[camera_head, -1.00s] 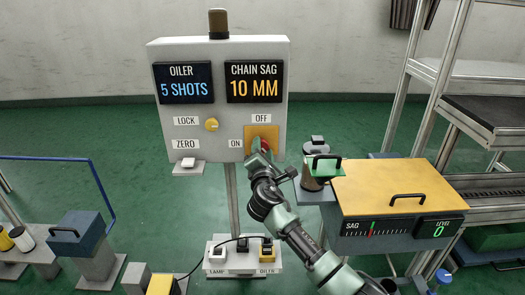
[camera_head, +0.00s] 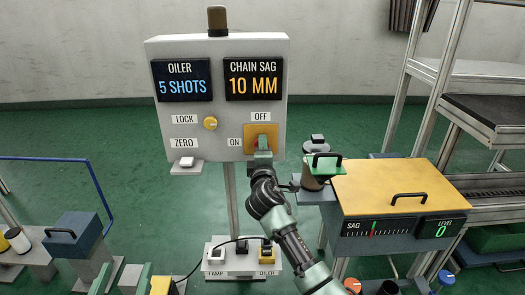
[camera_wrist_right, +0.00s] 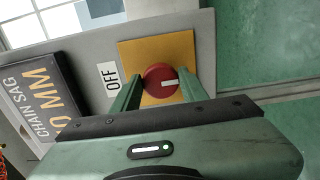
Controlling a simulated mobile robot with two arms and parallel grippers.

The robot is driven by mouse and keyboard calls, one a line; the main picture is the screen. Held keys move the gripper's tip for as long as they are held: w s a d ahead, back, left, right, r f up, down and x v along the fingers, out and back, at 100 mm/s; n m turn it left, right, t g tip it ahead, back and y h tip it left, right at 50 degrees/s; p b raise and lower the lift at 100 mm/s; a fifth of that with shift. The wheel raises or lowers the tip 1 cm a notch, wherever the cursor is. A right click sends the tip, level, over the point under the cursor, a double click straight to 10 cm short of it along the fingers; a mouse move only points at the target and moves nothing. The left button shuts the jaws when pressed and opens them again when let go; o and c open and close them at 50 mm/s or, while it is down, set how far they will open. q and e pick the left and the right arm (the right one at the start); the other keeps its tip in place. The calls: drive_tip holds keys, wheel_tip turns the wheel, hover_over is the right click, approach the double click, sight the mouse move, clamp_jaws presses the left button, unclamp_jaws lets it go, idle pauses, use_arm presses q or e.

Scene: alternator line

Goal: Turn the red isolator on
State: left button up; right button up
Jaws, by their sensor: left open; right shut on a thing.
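The red isolator knob (camera_wrist_right: 158,76) sits on a yellow plate (camera_head: 262,131) at the lower right of the grey panel. OFF is printed above the plate and ON to its left. In the wrist view the knob's white mark lies on the side away from the OFF label (camera_wrist_right: 108,82). My right gripper (camera_wrist_right: 160,84) is shut on the knob, one finger on each side; in the head view the gripper mostly hides the knob. My left gripper (camera_head: 122,279) shows at the bottom left edge, its fingers apart and empty, away from the panel.
A switch box (camera_head: 240,262) stands below. A yellow-topped box (camera_head: 385,183) with a sag gauge is at the right, beside metal shelving (camera_head: 420,120).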

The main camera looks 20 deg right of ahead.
use_arm(q)
drive_tip(key=shift+r, duration=0.2)
use_arm(e)
drive_tip(key=shift+f, duration=0.1)
drive_tip(key=o, duration=1.3)
drive_tip(key=shift+o, duration=0.2)
use_arm(q)
drive_tip(key=s+a+f+g+y+p, duration=0.1)
drive_tip(key=s+a+f+g+p, duration=0.1)
drive_tip(key=f+g, duration=0.3)
drive_tip(key=shift+s+f+y, duration=0.4)
drive_tip(key=shift+s+f, duration=0.1)
drive_tip(key=shift+f, duration=1.85)
use_arm(e)
drive_tip(key=v, duration=0.8)
